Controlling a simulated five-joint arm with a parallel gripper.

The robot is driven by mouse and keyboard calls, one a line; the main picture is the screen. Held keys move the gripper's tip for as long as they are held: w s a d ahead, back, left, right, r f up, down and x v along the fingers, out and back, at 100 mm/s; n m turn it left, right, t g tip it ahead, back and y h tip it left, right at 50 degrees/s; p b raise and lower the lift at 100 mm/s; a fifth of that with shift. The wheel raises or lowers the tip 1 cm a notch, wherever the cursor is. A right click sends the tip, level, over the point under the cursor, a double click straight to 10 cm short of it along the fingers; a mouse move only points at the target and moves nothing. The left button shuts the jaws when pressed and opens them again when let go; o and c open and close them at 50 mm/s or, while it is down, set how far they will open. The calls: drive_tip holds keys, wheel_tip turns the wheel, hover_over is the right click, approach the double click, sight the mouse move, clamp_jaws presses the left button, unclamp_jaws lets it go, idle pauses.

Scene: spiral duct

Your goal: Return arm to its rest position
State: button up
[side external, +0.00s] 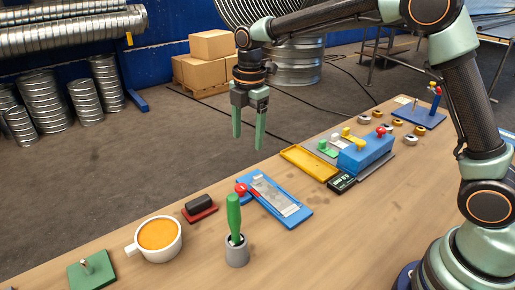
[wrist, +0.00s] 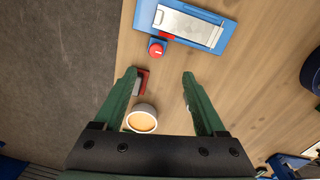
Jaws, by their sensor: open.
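My gripper (side external: 247,145) is open and empty. In the side external view it hangs fingers down in the air, above and behind the workbench (side external: 335,235). In the wrist view its two green fingers (wrist: 160,75) stand apart with bench top and floor showing beyond them. The black and green arm reaches in from the right of the side external view. Nothing touches the fingers.
Below stand a blue tool with a red knob (side external: 280,200), a green-handled tool in a grey cup (side external: 235,235), an orange-filled white mug (side external: 160,238) and a red-based black block (side external: 199,207). A blue fixture (side external: 366,153) and yellow tray (side external: 308,162) sit farther right.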

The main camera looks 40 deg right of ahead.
drive_tip(key=s+d+r+m+t, duration=0.2)
drive_tip(key=s+d+r+m, duration=0.3)
drive_tip(key=s+r+m, duration=0.35)
drive_tip(key=s+d+f+m+t, duration=0.1)
drive_tip(key=s+d+m, duration=0.1)
drive_tip(key=s+m, duration=0.3)
drive_tip(key=s+d+f+m+t, duration=0.1)
drive_tip(key=s+d+m+t, duration=0.1)
drive_tip(key=s+m, duration=0.4)
drive_tip(key=shift+d+m, duration=0.25)
drive_tip(key=shift+m, duration=0.1)
